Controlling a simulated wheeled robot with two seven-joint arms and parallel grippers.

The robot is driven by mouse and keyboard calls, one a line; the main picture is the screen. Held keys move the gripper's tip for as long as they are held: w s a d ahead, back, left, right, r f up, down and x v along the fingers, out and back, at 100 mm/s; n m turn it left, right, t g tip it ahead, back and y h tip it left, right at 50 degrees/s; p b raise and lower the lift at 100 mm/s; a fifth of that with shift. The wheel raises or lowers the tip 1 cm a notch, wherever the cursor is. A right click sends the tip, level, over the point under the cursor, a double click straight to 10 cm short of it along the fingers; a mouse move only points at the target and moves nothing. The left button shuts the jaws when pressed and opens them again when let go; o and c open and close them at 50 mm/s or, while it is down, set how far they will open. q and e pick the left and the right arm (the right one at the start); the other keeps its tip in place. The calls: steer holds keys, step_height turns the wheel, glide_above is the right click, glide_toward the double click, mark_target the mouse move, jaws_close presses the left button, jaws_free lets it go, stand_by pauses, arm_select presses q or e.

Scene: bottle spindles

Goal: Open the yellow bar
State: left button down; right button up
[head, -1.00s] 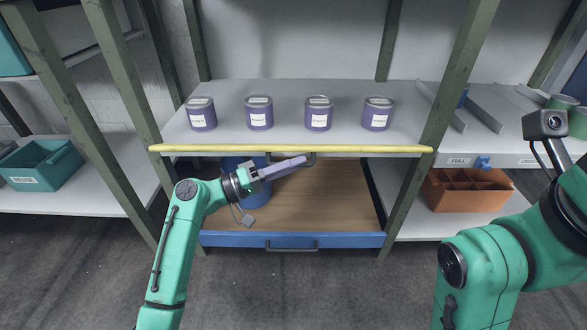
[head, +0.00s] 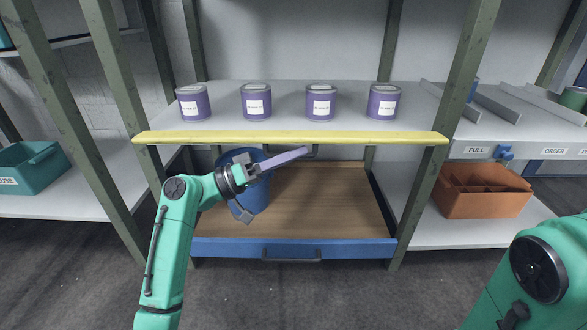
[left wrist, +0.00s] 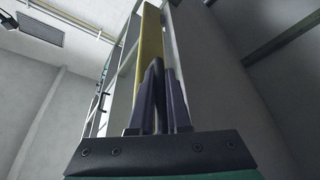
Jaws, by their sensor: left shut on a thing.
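The yellow bar (head: 290,137) runs level across the front edge of the shelf, between the two green posts. It also shows in the left wrist view (left wrist: 151,35), above the fingers. A dark handle (head: 314,153) hangs under the bar near its middle. My left gripper (head: 303,152) reaches up to it from the lower left. In the left wrist view its purple fingers (left wrist: 160,75) are shut on the dark handle (left wrist: 155,80). The fingertips partly hide the handle. My right gripper is out of view; only part of that arm shows at the lower right.
Several purple cans (head: 256,101) stand in a row on the shelf behind the bar. Below are a blue bucket (head: 256,190) and a wooden-floored drawer with a blue front (head: 240,249). An orange divided bin (head: 485,205) is at right, a teal bin (head: 35,185) at left.

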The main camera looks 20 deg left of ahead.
arm_select(q)
steer(key=shift+a, duration=0.1)
stand_by(0.4)
steer(key=c, duration=1.2)
jaws_free()
steer(key=shift+o, duration=0.2)
steer(key=p+v, duration=0.3)
steer(key=v, duration=1.1)
steer(key=shift+a+p, duration=0.3)
steer(key=shift+a, duration=0.05)
steer(key=shift+f, duration=0.1)
